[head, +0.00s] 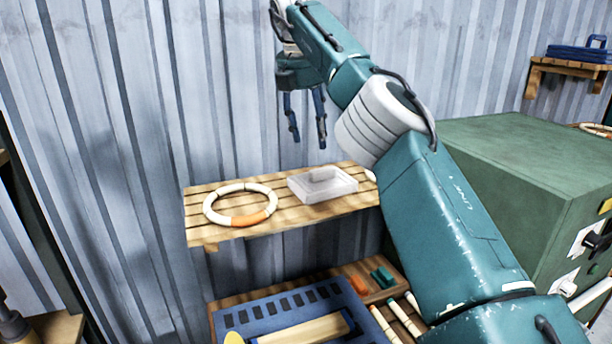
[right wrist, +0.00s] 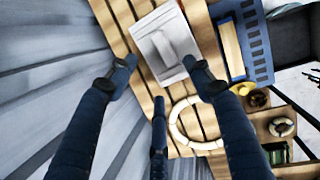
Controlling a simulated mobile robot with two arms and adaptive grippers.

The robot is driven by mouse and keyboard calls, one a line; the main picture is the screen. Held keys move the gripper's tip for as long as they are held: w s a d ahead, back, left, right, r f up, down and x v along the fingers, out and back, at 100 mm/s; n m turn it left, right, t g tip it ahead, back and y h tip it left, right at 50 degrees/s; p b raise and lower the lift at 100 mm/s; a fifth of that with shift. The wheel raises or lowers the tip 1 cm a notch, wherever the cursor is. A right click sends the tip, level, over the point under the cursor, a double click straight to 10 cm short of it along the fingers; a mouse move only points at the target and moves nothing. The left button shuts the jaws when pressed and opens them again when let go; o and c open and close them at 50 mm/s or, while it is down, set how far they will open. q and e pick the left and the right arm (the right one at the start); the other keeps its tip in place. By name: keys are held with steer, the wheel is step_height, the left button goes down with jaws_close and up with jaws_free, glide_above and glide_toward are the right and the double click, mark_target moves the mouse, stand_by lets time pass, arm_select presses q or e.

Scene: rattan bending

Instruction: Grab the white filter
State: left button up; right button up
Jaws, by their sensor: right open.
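The white filter looks to be the pale, flat rectangular piece with a raised block in its middle (head: 338,188), lying on the wooden slatted shelf (head: 195,222) at its right part. It also shows in the right wrist view (right wrist: 150,45), between and beyond the fingers. My right gripper (head: 307,141) is open and empty, its dark blue fingers pointing down above and behind the shelf. In the right wrist view the gripper (right wrist: 158,72) has its fingers spread on either side of the filter's near edge; I cannot tell the height between. My left gripper is not in view.
A white ring with an orange section (head: 212,212) lies left of the filter. A corrugated wall (head: 130,130) stands behind the shelf. Below are a blue slotted rack (head: 235,315) and small coloured pieces. A green cabinet (head: 510,160) stands at the right.

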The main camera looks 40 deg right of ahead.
steer(key=b, duration=0.1)
glide_above(321, 169)
steer(key=a, duration=0.1)
step_height(321, 169, down, 5)
steer(key=shift+s+a+r, duration=0.15)
steer(key=shift+r, duration=0.05)
steer(key=shift+f, duration=0.25)
steer(key=p+x, duration=0.2)
steer(key=x, duration=0.2)
steer(key=shift+f, duration=0.35)
steer(key=shift+d+f, duration=0.25)
steer(key=shift+f, duration=0.05)
steer(key=shift+a+r, duration=0.1)
steer(key=shift+a, duration=0.05)
steer(key=c, duration=1.3)
